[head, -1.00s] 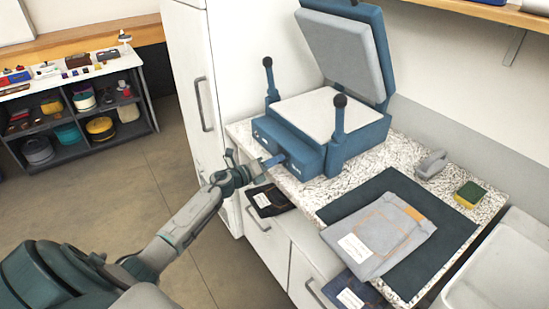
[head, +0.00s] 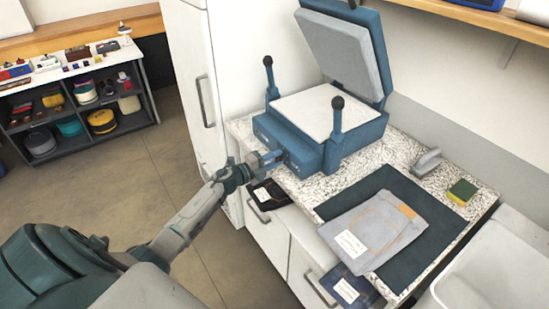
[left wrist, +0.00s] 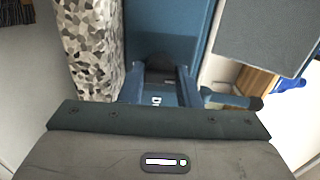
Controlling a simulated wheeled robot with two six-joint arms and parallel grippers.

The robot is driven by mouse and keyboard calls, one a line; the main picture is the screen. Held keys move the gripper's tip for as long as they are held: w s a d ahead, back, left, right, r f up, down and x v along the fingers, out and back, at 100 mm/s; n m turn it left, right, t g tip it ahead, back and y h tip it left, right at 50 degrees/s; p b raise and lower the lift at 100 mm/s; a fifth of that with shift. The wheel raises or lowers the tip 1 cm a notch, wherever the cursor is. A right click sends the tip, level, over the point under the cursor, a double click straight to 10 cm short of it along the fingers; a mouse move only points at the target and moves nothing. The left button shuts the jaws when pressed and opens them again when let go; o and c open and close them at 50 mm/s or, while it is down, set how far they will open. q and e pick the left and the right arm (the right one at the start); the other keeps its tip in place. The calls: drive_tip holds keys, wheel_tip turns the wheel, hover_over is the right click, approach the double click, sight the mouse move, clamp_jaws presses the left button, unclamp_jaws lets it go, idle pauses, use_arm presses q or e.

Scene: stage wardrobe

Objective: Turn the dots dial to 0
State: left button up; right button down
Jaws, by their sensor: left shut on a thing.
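The blue heat press (head: 320,135) stands on the speckled counter with its upper plate raised. My left gripper (head: 273,157) reaches its front face from the left. In the left wrist view, the fingers (left wrist: 160,78) are shut on a small dark dial (left wrist: 158,62), which I take as the dots dial. Below it is a partly hidden label (left wrist: 155,100) starting with "D". The dial's pointer and setting cannot be read. In the head view the gripper hides the dial. My right gripper is not in view.
A folded grey garment (head: 372,232) lies on a dark mat (head: 335,205) to the right of the press. A grey-handled tool (head: 427,161) and a sponge (head: 462,191) lie behind it. Drawers (head: 268,240) are below the counter. A shelf unit (head: 148,100) stands at far left.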

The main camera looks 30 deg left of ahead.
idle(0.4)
use_arm(q)
drive_tip(key=o, duration=1)
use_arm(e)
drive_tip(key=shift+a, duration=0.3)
